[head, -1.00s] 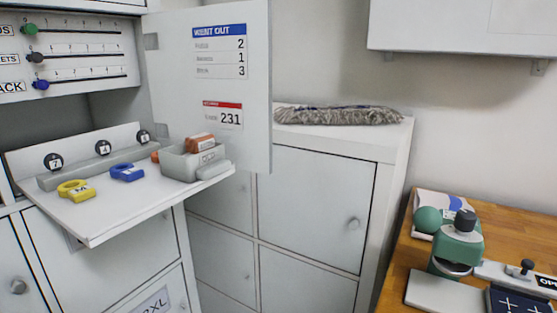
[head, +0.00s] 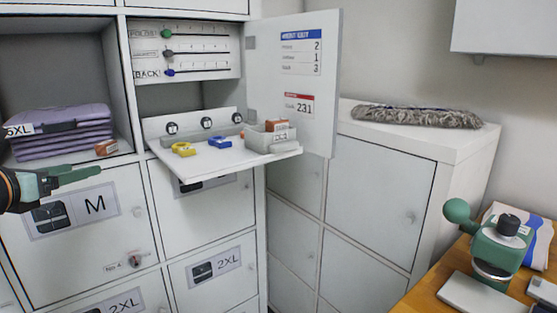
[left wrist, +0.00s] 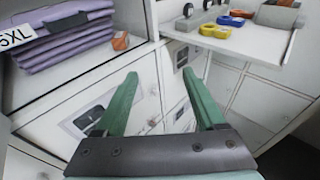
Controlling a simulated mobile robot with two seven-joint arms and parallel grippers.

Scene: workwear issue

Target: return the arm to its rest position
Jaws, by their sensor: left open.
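My left gripper (head: 75,178) comes in at the left edge of the head view, in front of the locker door marked M (head: 90,212). In the left wrist view its two green fingers (left wrist: 160,92) are spread apart with nothing between them. The fingers are in front of the locker fronts, below the shelf with folded purple garments (head: 62,132). My right gripper does not show in either view.
The fold-down shelf (head: 215,165) juts out with yellow and blue tags and a grey bin (head: 270,138). An open white door (head: 318,130) stands beside it. A wooden table (head: 430,290) with a green press (head: 498,250) is at the right.

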